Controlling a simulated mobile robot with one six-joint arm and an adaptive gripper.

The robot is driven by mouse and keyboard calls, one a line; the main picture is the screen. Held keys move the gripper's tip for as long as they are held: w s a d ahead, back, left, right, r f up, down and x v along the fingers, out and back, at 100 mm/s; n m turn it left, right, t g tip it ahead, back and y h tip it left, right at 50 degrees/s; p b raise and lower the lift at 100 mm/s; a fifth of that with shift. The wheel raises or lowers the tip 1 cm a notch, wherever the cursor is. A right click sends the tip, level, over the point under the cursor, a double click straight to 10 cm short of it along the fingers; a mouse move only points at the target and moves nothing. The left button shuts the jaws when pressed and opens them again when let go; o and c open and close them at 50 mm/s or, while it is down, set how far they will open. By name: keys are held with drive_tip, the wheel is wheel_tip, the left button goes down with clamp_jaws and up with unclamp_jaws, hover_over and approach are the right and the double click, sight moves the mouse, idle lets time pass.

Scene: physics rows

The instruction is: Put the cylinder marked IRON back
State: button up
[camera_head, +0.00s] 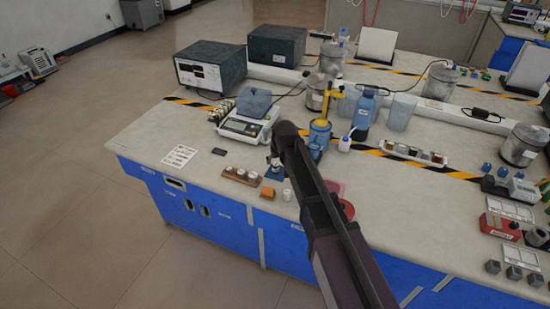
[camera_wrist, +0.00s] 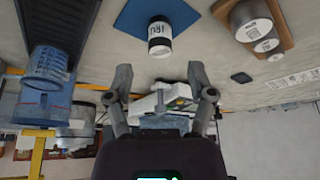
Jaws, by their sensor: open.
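A small white cylinder with a dark end (camera_wrist: 160,38) stands on a blue mat (camera_wrist: 128,22) in the wrist view. Its printed label looks like IRON, though the last letters are hard to read. In the head view the blue mat (camera_head: 272,174) lies near the front of the bench, partly hidden by my arm. A wooden rack (camera_head: 230,178) holding white-topped cylinders is left of the mat; it also shows in the wrist view (camera_wrist: 283,14). My gripper (camera_wrist: 160,84) is open and empty, its fingers apart from the cylinder.
A balance (camera_head: 243,128) stands behind the rack. A blue bottle (camera_head: 363,112) and a blue-and-yellow device (camera_head: 320,132) are beyond my arm. An orange piece (camera_head: 267,193) and a small white piece (camera_head: 287,194) lie near the front edge. The bench's left front is mostly clear.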

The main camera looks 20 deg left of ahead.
drive_tip(key=p+v, duration=0.6)
drive_tip(key=v, duration=0.1)
drive_tip(key=shift+r, duration=0.25)
idle(1.0)
drive_tip(key=s+d+m+g+h, duration=0.1)
drive_tip(key=s+d, duration=0.3)
drive_tip(key=d, duration=0.9)
drive_tip(key=s+d+f+m+g+h, duration=0.1)
drive_tip(key=s+d+m, duration=0.2)
drive_tip(key=d, duration=1)
drive_tip(key=s+d+m+g, duration=0.1)
drive_tip(key=s+d+m, duration=0.2)
drive_tip(key=d, duration=1.1)
drive_tip(key=s, duration=0.3)
drive_tip(key=shift+f+g+h, duration=0.2)
drive_tip(key=shift+g+h, duration=0.2)
drive_tip(key=shift+s, duration=0.1)
